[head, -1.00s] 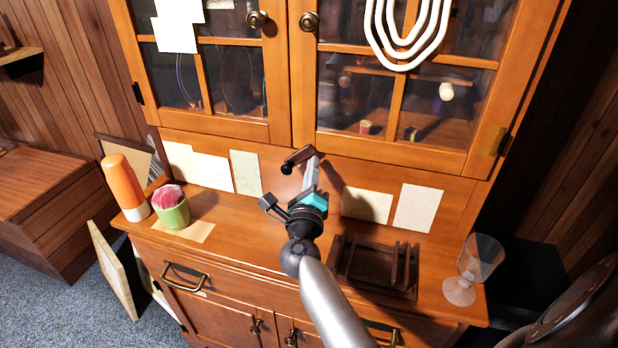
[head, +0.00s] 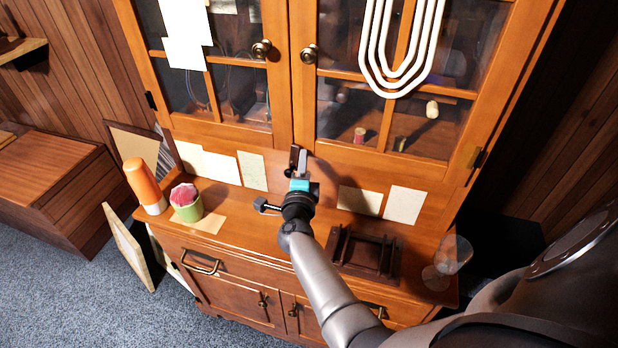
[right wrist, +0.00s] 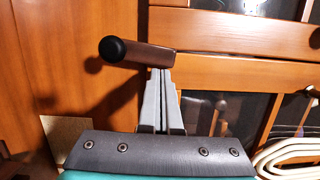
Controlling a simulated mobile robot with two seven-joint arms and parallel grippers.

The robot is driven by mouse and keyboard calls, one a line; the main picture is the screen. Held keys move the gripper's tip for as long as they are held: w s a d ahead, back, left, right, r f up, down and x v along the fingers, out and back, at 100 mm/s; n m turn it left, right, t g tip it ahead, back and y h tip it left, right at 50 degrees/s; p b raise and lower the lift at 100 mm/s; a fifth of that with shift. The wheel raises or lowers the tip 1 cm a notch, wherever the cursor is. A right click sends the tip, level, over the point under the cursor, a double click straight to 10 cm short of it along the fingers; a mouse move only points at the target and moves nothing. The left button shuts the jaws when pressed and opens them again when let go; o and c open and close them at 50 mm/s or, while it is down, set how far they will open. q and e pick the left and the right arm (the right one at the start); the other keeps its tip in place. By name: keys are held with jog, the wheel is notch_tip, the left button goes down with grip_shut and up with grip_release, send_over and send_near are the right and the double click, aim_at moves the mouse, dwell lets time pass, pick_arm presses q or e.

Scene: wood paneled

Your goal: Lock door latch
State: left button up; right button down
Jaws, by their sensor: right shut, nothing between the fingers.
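The door latch (head: 294,158) is a short dark bar at the bottom of the cabinet's glass doors, near the seam between them. It stands nearly upright in the head view. In the right wrist view the latch (right wrist: 140,54) is a brown bar with a black round end. My right gripper (head: 303,160) is shut and empty, its fingertips right beside the latch. In the right wrist view the closed fingertips (right wrist: 161,72) meet the bar's edge; whether they press on it I cannot tell. My left gripper is not in view.
The left door knob (head: 262,48) and right door knob (head: 309,53) are above the latch. On the counter stand an orange-and-white bottle (head: 144,184), a green cup (head: 187,205), a dark wooden rack (head: 364,254) and a clear glass (head: 452,256). Papers lean behind them.

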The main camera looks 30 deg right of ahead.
jog(key=shift+w+a+r+n+p, duration=0.15)
jog(key=shift+n+p, duration=0.2)
jog(key=shift+n, duration=0.05)
dwell(0.5)
